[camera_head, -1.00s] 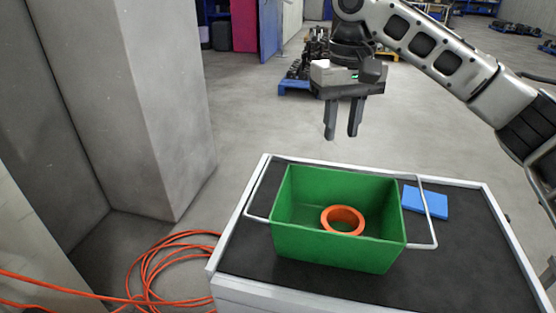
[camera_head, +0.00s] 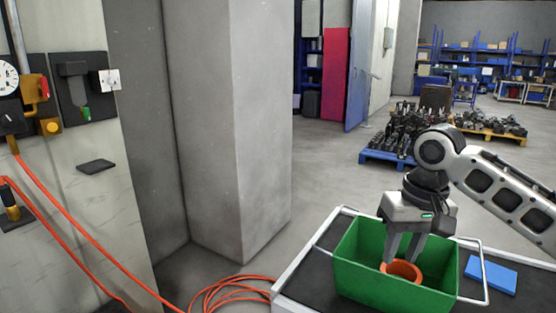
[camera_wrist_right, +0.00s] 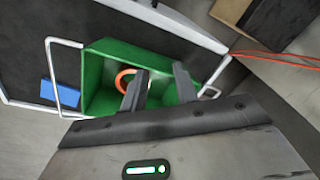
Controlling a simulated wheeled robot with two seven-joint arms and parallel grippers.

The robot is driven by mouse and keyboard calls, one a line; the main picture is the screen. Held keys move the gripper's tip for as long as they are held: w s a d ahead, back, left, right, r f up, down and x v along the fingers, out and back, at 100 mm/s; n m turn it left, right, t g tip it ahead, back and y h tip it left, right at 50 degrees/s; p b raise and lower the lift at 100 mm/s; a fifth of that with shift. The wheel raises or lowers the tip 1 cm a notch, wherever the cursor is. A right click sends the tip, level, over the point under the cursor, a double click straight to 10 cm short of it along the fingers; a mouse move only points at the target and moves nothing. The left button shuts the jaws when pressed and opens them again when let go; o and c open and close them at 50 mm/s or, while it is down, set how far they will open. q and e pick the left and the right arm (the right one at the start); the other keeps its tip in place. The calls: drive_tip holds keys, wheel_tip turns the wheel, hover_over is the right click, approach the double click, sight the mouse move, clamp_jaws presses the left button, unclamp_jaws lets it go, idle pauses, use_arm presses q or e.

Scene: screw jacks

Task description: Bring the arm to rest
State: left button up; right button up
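My right gripper (camera_head: 400,258) points down over the green box, its two fingers apart with nothing between them. In the right wrist view, the gripper (camera_wrist_right: 160,70) is also open, and the box (camera_wrist_right: 93,88) lies beyond the fingers. In the head view, the fingertips overlap the orange ring (camera_head: 406,272), but the wrist view shows a gap; its size is hard to judge. The ring (camera_wrist_right: 121,82) lies inside the green box (camera_head: 385,287), partly hidden by a finger. My left gripper is not in view.
The box stands on a dark-topped cart (camera_head: 312,278) with white edges and wire handles. A blue block (camera_head: 491,274) lies right of the box. Orange cable (camera_head: 225,293) coils on the floor. A concrete pillar (camera_head: 235,120) and a wall panel with devices (camera_head: 85,85) stand left.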

drive_tip(key=s+a+f+n+t+y, duration=0.1)
drive_tip(key=s+a+f+t+y, duration=0.1)
drive_tip(key=a+f, duration=0.45)
drive_tip(key=s+a+f+t+y, duration=0.1)
drive_tip(key=s+a+f, duration=0.15)
drive_tip(key=f, duration=0.65)
drive_tip(key=s+a+f+n+t+y, duration=0.1)
drive_tip(key=s+a+f+t+y, duration=0.1)
drive_tip(key=a+f, duration=0.45)
drive_tip(key=s+d+f+t+h, duration=0.1)
drive_tip(key=s+d+f+t, duration=0.1)
drive_tip(key=s+d+f, duration=0.2)
drive_tip(key=s+d+f+t+h, duration=0.2)
drive_tip(key=s+d+f, duration=0.3)
drive_tip(key=s, duration=0.6)
drive_tip(key=shift+s+d+f, duration=0.15)
drive_tip(key=shift+d+f, duration=0.15)
drive_tip(key=shift+m, duration=0.3)
